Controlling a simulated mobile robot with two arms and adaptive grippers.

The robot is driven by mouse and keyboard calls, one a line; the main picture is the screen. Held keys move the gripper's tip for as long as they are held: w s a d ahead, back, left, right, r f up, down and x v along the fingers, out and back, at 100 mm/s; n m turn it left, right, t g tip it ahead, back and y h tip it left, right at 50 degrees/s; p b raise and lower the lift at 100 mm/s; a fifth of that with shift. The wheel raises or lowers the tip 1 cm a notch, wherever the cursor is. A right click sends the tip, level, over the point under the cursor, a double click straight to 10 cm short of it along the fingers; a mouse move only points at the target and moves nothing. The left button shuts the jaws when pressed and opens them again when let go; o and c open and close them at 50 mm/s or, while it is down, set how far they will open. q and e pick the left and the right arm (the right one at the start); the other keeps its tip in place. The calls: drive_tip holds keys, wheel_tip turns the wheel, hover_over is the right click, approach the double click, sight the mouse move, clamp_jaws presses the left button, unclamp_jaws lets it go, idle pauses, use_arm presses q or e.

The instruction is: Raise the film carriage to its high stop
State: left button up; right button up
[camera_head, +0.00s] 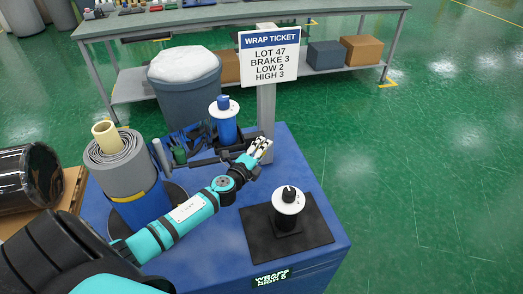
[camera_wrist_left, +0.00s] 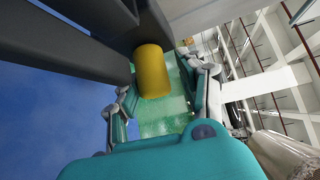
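My left arm reaches across the blue machine top, and its gripper (camera_head: 264,148) is beside the grey post (camera_head: 266,112). In the left wrist view a yellow cylindrical grip (camera_wrist_left: 153,72) lies between the spread fingers of the gripper (camera_wrist_left: 162,88), with gaps visible at its sides; I cannot tell whether they touch it. Dark bars (camera_wrist_left: 75,45) stand beside the grip, perhaps part of the film carriage. In the head view a dark horizontal piece (camera_head: 207,161) shows left of my gripper; the carriage is largely hidden. My right gripper is not in view.
A ticket (camera_head: 269,56) on the post reads "LOT 47, BRAKE 3, LOW 2, HIGH 3". A black knob on a white dial (camera_head: 289,201) stands front right, a blue column with white disc (camera_head: 225,127) behind. A grey roll (camera_head: 118,165) stands left, a bin (camera_head: 186,92) behind.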

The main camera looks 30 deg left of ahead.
use_arm(q)
drive_tip(key=shift+s, duration=0.15)
drive_tip(key=s+d+r, duration=0.1)
drive_tip(key=s, duration=1)
drive_tip(key=shift+s+r, duration=0.3)
drive_tip(key=shift+r, duration=0.05)
drive_tip(key=shift+f, duration=0.1)
